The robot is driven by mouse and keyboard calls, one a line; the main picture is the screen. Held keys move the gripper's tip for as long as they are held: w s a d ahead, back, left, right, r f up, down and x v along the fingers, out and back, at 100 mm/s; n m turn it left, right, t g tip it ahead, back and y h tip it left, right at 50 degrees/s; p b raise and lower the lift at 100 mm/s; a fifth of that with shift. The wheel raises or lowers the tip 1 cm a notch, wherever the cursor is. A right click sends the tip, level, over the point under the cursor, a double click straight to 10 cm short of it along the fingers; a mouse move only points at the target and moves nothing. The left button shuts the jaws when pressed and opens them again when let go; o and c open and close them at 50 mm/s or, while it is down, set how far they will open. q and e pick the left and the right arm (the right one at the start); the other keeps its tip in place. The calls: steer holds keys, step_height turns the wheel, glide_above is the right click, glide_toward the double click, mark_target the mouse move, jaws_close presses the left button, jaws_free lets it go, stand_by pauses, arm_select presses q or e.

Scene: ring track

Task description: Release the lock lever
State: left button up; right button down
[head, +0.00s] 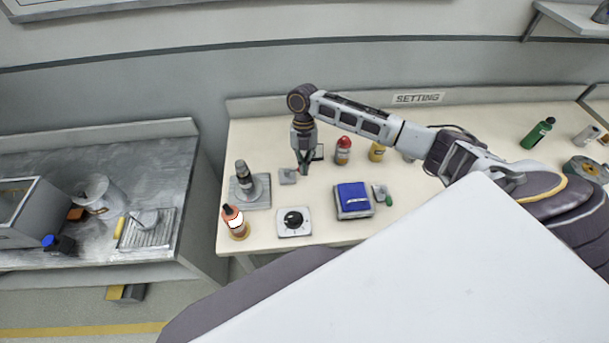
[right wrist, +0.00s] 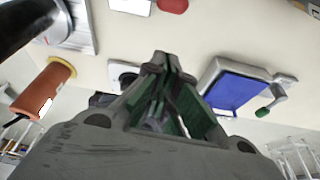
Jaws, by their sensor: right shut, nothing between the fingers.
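My right gripper (head: 304,170) points down over the bench, its fingers together and empty. In the right wrist view the closed fingertips (right wrist: 161,62) show at the centre. A small grey plate (head: 287,177) lies just left of the gripper, and a dark upright frame (head: 318,152) is just right of it. A blue-topped box (head: 353,199) stands to the right, with a green-handled part (head: 385,196) beside it; the handle also shows in the right wrist view (right wrist: 271,105). I cannot tell which part is the lock lever. My left gripper is not in view.
A white dial box (head: 294,222), an orange bottle (head: 235,222) and a dark device on a grey base (head: 249,188) stand at the left of the bench (head: 420,205). Red (head: 343,150) and yellow (head: 377,152) bottles stand behind. A metal table (head: 150,165) is farther left.

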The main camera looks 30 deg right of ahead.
steer(key=shift+v, duration=1.35)
steer(key=shift+s+f, duration=0.1)
